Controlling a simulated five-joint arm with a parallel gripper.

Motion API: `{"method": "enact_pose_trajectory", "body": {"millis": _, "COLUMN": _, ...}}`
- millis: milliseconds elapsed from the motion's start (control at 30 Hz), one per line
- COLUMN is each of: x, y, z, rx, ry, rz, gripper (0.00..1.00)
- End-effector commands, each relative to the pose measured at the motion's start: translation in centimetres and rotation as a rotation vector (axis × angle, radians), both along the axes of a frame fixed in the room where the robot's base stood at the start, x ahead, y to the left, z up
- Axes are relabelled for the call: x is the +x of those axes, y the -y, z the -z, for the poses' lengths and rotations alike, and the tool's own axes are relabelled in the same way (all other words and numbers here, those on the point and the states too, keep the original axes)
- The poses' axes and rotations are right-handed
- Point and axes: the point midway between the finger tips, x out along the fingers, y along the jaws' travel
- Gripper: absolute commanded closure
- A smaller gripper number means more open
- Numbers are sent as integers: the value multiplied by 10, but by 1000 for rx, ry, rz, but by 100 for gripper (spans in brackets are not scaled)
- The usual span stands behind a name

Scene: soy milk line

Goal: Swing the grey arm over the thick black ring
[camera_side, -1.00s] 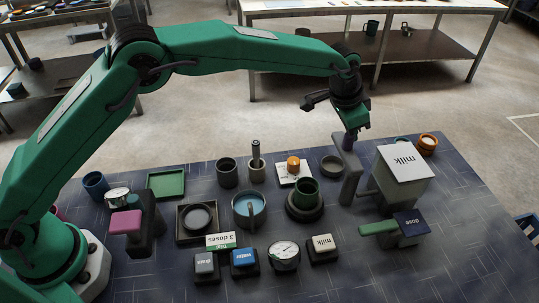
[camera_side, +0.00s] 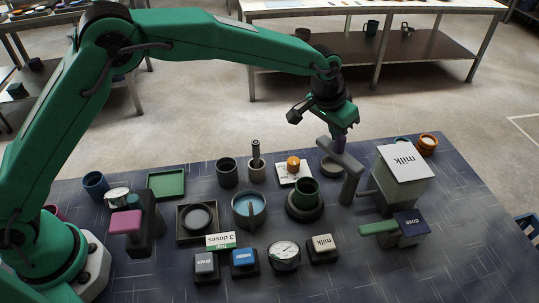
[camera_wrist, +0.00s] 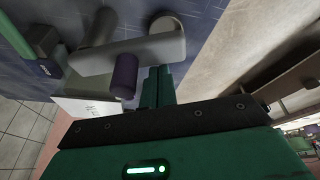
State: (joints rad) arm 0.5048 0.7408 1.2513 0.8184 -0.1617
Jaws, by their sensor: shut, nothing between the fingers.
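The grey arm (camera_side: 341,157) is a flat bar on an upright post. A purple knob (camera_side: 340,146) stands on it. The bar points back and to the left from the post. The thick black ring (camera_side: 304,213) lies left of the post, with a dark green cup (camera_side: 306,192) standing on it; the bar is not over it. My gripper (camera_side: 342,127) is shut and empty, pointing down at the knob. In the wrist view the grey arm (camera_wrist: 90,60) and knob (camera_wrist: 124,76) show right beside my fingers (camera_wrist: 158,88); whether they touch I cannot tell.
A grey dish (camera_side: 328,166) sits by the bar's free end. A white card with an orange knob (camera_side: 293,163) lies behind the cup. The milk box (camera_side: 405,163) and dose block (camera_side: 409,222) stand at right. Gauge (camera_side: 286,256) and labelled buttons line the front.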

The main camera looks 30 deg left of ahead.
Motion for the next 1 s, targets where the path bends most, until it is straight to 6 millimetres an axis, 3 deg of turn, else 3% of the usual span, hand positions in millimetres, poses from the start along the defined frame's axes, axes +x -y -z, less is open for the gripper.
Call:
{"method": "enact_pose_trajectory", "body": {"millis": 100, "x": -9, "y": -6, "z": 0, "rx": -22, "ry": -18, "rz": -82, "gripper": 100}}
{"method": "enact_pose_trajectory", "body": {"millis": 600, "x": -43, "y": -15, "z": 0, "rx": -23, "ry": -20, "rz": -73, "gripper": 100}}
{"method": "enact_pose_trajectory", "body": {"millis": 1000, "x": -51, "y": -15, "z": 0, "rx": -25, "ry": -21, "rz": -73, "gripper": 100}}
